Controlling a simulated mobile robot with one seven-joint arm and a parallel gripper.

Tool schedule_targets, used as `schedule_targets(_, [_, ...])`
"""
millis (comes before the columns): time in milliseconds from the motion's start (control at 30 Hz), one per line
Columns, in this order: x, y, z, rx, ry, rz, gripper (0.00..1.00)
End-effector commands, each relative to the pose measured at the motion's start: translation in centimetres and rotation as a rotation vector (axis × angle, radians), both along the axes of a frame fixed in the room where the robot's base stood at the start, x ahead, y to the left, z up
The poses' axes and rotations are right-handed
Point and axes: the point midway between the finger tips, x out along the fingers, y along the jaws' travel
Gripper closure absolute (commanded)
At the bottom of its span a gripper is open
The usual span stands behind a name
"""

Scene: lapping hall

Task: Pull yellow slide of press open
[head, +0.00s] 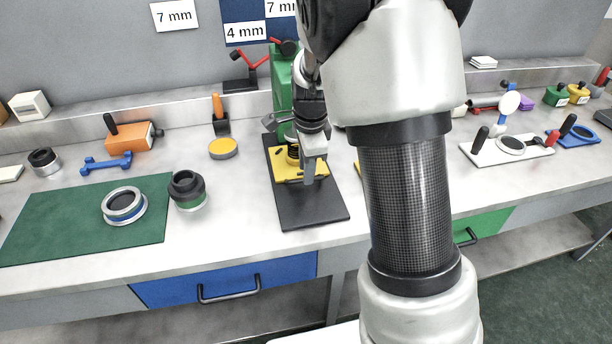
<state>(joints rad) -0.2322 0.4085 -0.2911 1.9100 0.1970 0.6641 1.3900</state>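The press stands near the middle of the bench, with a green column (281,86) and a flat black base (312,211). Its yellow slide (286,172) sits low on the base, with a dark round part on it. My gripper (311,179) points down at the slide's front right, its fingers overlapping the slide in the picture. I cannot tell whether the fingers touch it or how far apart they are. My arm hides the area right of the press.
Left of the press are a dark cylinder with a green band (188,191), a yellow disc (223,148) and a green mat (60,218) bearing a ring (124,205). A white board with tools (507,149) lies at right. The bench in front of the press base is narrow.

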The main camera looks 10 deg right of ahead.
Motion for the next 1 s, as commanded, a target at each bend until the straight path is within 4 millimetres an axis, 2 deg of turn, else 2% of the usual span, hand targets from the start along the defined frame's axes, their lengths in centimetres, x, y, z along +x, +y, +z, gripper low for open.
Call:
schedule_targets(33, [0.1,0.0,-0.9,0.0,0.001,-0.001,0.72])
schedule_targets(200, [0.4,0.0,-2.0,0.0,0.0,0.0,0.72])
schedule_targets(500, [0.4,0.0,-2.1,0.0,-0.001,0.0,0.72])
schedule_targets(667, [0.4,0.0,-2.1,0.0,-0.001,0.0,0.97])
schedule_targets(700, [0.4,0.0,-2.1,0.0,-0.001,0.0,1.0])
schedule_targets(1000, [0.1,0.0,-2.0,0.0,-0.001,0.001,1.0])
